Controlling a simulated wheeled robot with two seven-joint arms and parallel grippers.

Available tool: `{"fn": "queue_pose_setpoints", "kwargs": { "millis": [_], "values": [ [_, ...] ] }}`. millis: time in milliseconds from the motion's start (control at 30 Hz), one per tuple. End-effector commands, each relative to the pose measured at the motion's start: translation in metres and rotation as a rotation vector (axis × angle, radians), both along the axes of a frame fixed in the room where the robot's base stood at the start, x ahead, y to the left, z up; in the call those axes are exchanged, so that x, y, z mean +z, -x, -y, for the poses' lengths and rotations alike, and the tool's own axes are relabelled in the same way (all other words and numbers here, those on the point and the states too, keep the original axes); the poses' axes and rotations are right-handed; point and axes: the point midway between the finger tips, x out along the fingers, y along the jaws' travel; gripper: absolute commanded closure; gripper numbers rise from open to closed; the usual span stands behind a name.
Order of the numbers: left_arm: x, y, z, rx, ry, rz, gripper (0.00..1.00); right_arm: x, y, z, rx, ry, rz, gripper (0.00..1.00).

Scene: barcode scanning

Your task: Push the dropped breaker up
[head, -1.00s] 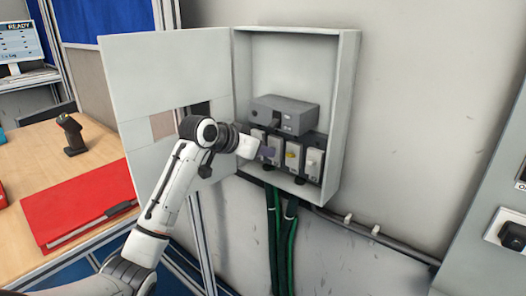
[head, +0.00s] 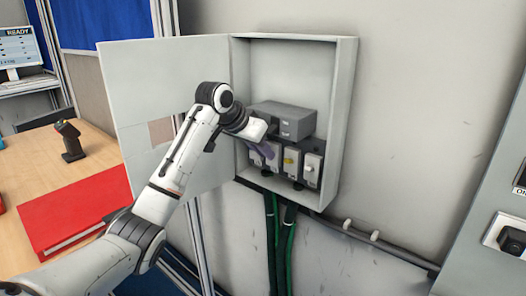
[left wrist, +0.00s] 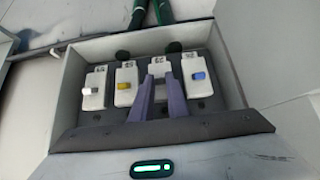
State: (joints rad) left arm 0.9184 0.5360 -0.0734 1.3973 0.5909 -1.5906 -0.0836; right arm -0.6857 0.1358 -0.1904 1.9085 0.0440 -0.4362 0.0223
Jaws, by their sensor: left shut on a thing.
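Several breakers sit in a row at the bottom of the open wall box (head: 347,110). In the head view, one with a yellow lever (head: 290,160) and one with a white lever (head: 311,168) show on the right. The left wrist view shows the row reversed, with white (left wrist: 87,90), yellow (left wrist: 123,86) and blue (left wrist: 199,76) levers. My left gripper (head: 268,153) has its purple fingers (left wrist: 161,84) at the breaker between yellow and blue, shut on its lever. I cannot tell which breaker is dropped. My right gripper is out of view.
A grey block (head: 292,120) sits above the breakers. The box door (head: 150,80) stands open at the left. Green cables (head: 281,235) hang below.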

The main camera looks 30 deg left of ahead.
Motion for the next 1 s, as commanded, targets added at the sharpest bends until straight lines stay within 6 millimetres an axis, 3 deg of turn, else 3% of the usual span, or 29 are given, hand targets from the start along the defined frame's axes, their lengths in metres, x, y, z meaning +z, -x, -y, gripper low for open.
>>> {"fn": "queue_pose_setpoints", "kwargs": {
  "millis": [67, 100, 200, 567, 1000],
  "values": [
    [0.002, 0.0, -0.001, 0.001, -0.001, 0.004, 1.0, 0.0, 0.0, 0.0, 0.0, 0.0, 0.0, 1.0],
    [0.002, -0.001, -0.001, 0.001, -0.001, 0.005, 0.81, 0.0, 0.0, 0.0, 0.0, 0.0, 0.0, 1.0],
    [0.001, 0.0, -0.001, 0.001, -0.001, 0.005, 0.67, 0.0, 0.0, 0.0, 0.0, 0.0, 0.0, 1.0],
    [0.005, 0.003, -0.001, 0.0, -0.001, 0.004, 0.67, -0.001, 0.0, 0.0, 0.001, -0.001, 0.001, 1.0],
    [0.064, 0.054, -0.005, 0.001, -0.002, 0.007, 0.67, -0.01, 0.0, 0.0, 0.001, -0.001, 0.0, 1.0]
  ]
}}
